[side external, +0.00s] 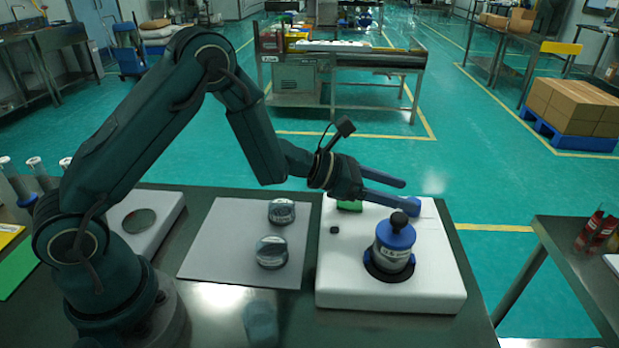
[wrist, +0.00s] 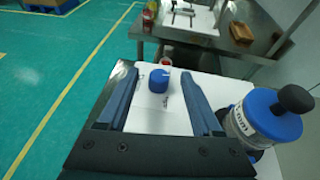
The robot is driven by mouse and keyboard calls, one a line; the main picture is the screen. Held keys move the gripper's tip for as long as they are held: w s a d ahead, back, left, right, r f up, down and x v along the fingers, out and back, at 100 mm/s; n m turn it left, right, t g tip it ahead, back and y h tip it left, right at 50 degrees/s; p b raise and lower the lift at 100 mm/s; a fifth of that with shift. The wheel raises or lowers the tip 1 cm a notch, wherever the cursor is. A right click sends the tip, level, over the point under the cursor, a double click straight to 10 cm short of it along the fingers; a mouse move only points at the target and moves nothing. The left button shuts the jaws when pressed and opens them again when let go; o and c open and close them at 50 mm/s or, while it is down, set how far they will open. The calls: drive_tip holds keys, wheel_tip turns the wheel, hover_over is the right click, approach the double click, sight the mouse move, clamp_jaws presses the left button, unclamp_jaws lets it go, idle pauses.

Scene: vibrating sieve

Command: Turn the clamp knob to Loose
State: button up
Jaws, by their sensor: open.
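The clamp knob (wrist: 158,80) looks like a small blue knob with a pale mark on its top, on the white base of the sieve unit (side external: 340,285). In the wrist view it lies between and beyond the two fingers of my gripper (wrist: 159,72), with a gap on both sides. Faint print beside it is too small to read. In the side view my gripper (side external: 411,195) is open above the back of the white base, behind the sieve jar. The jar (side external: 394,258) has a blue lid and a black top knob, and it also shows in the wrist view (wrist: 240,128).
A green button (side external: 350,206) and a small black part (side external: 334,230) are on the white base. Two round metal-and-glass dishes (side external: 272,252) sit on a grey mat (side external: 215,255) to the left. The jar stands close to my right finger in the wrist view.

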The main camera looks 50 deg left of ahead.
drive_tip(key=shift+w+a+m+g+h, duration=0.2)
drive_tip(key=shift+a+m+g+h, duration=0.25)
drive_tip(key=shift+m+h, duration=0.2)
drive_tip(key=shift+s+a+f+m+g+h, duration=0.25)
drive_tip(key=shift+m+g, duration=0.1)
drive_tip(key=shift+m, duration=0.1)
drive_tip(key=shift+x, duration=2.65)
drive_tip(key=shift+s, duration=0.1)
clamp_jaws()
